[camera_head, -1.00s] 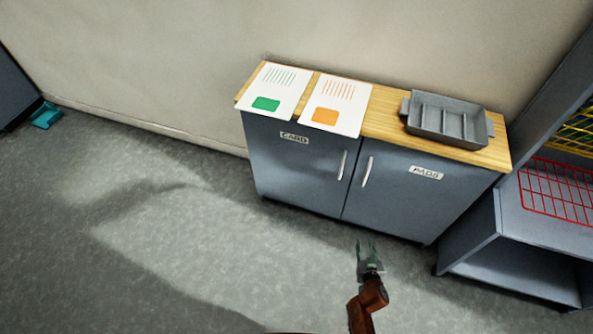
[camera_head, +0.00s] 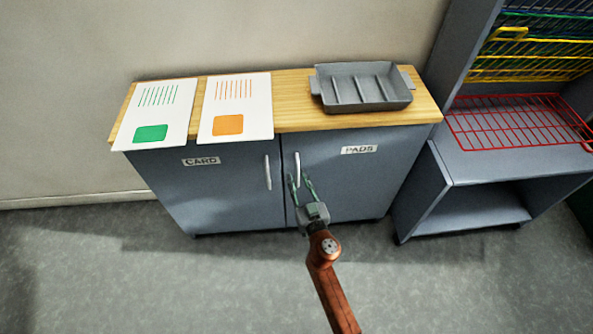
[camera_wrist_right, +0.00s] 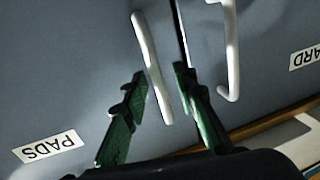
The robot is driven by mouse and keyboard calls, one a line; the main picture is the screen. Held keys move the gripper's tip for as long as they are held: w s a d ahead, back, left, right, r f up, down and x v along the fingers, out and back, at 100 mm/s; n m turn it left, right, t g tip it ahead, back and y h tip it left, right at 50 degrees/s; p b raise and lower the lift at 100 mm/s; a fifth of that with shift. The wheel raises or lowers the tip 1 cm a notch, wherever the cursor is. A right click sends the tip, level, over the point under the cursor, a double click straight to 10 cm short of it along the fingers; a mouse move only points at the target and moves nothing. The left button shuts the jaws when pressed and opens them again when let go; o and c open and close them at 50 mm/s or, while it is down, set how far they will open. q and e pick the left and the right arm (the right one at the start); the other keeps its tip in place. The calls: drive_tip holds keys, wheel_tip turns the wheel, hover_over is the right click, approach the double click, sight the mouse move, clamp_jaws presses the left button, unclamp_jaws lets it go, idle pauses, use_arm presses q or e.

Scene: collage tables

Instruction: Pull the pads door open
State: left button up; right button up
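The pads door (camera_head: 350,183) is the right door of the grey cabinet, under the PADS label (camera_head: 359,150). It looks closed, flush with the card door (camera_head: 215,193). Its white upright handle (camera_head: 297,164) is near the door's left edge. My right gripper (camera_head: 301,181) is open at the handle's lower part. In the right wrist view, the pads handle (camera_wrist_right: 150,62) runs between my two spread green fingers (camera_wrist_right: 160,76), with a gap showing on the left side. I cannot tell whether either finger touches it. My left gripper is out of view.
Two printed sheets (camera_head: 235,106) and a grey divided tray (camera_head: 362,88) lie on the wooden top (camera_head: 290,102). The card door's handle (camera_head: 267,172) is close by on the left. A shelf unit (camera_head: 470,170) with a red wire rack (camera_head: 515,122) stands at the right. The floor in front is clear.

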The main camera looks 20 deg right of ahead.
drive_tip(key=shift+w, duration=0.85)
drive_tip(key=shift+d, duration=0.2)
drive_tip(key=shift+c, duration=1.1)
clamp_jaws()
drive_tip(key=shift+s, duration=0.1)
